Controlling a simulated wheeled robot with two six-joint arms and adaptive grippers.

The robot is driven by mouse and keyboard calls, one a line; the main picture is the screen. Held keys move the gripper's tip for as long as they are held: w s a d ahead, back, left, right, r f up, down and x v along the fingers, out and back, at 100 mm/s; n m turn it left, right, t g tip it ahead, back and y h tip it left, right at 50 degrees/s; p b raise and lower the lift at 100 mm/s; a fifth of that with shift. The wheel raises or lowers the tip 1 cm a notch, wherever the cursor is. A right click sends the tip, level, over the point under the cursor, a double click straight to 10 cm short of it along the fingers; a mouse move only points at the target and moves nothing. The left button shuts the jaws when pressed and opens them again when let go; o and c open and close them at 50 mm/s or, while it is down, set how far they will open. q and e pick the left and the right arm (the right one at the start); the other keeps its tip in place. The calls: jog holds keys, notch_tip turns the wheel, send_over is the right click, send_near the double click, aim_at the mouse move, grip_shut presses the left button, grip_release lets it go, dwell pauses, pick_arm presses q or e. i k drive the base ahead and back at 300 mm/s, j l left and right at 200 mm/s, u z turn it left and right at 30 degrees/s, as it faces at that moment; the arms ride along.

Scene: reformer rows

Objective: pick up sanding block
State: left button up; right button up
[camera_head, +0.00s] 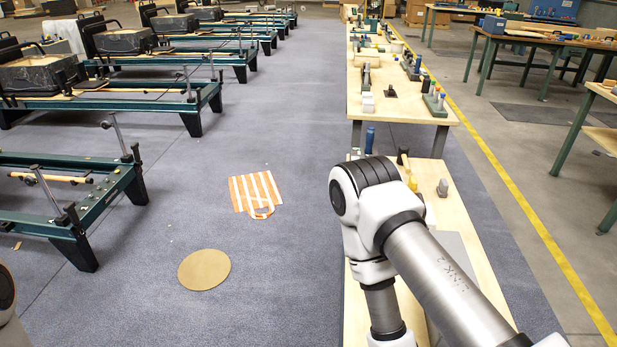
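I cannot clearly make out a sanding block. A small grey upright object (442,188) stands near the right side of the near wooden table (458,222), but I cannot tell what it is. My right arm reaches in from the lower right and bends over this table, hiding much of its top. Its gripper is not in view. Only a sliver of what seems to be my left arm shows at the left edge, and its gripper is not in view.
A blue cylinder (369,140) and a yellow item (412,182) stand on the near table. A second workbench (425,112) with tools lies beyond. An orange-striped bag (256,192) and a round tan disc (204,269) lie on open floor. Reformers (110,100) line the left.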

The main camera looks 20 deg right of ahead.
aim_at(413, 184)
jog(key=i+j+u, duration=0.2)
jog(key=i+j, duration=0.3)
jog(key=i+j+u, duration=0.15)
jog(key=i+j, duration=0.25)
jog(key=i, duration=0.25)
jog(key=i+l+z, duration=0.2)
jog(key=i+z, duration=0.7)
jog(key=i+j+z, duration=0.2)
jog(key=i+z, duration=0.25)
jog(key=i+l+z, duration=0.25)
jog(key=i+z, duration=0.65)
jog(key=i, duration=0.15)
jog(key=i+j+z, duration=0.1)
jog(key=i+z, duration=0.4)
